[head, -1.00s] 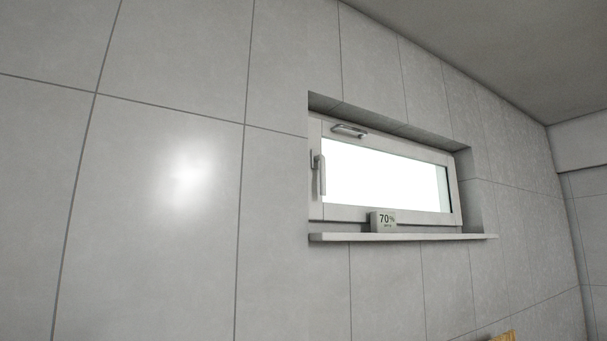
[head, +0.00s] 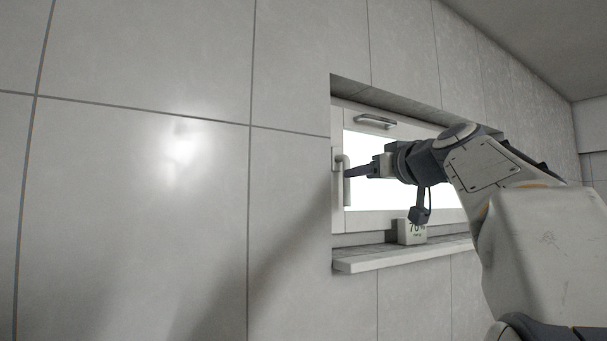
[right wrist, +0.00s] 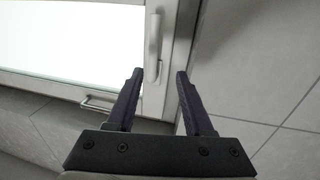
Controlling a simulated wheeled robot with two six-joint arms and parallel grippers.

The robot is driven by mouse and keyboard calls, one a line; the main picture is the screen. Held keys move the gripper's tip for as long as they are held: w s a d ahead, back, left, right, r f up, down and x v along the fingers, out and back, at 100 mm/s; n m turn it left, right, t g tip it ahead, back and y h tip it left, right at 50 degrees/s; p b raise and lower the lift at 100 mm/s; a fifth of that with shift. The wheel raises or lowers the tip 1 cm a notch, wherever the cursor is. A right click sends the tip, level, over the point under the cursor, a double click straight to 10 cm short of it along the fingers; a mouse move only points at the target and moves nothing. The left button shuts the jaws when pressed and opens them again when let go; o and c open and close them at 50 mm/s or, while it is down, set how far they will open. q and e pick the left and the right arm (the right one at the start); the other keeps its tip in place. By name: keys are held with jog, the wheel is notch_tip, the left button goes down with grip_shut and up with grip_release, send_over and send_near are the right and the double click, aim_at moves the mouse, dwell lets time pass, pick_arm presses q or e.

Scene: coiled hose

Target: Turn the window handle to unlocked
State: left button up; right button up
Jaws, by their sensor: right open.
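The white window handle (head: 346,170) is on the left side of the window frame and its grip hangs straight down. My right gripper (head: 352,171) reaches in from the right, in front of the glass, its fingertips close to the handle. In the right wrist view, which appears upside down, the handle (right wrist: 154,45) stands upright, just beyond and between the fingertips. The right gripper (right wrist: 160,72) is open and empty, with the handle nearer its left finger. I cannot tell whether a finger touches it. My left gripper is not in view.
The window sits in a tiled recess above a white sill (head: 375,260). A metal bar (head: 375,121) is fixed on the upper window frame. The wall left of the window is bare.

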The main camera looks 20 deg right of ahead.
jog(key=w+p, duration=0.2)
jog(key=w, duration=0.1)
jog(key=w+d+p, duration=0.1)
jog(key=w, duration=0.2)
jog(key=w+p, duration=0.2)
jog(key=w, duration=0.1)
jog(key=shift+w+d+p, duration=0.15)
jog(key=shift+d+p, duration=0.15)
jog(key=shift+d, duration=0.05)
grip_shut()
dwell(0.9)
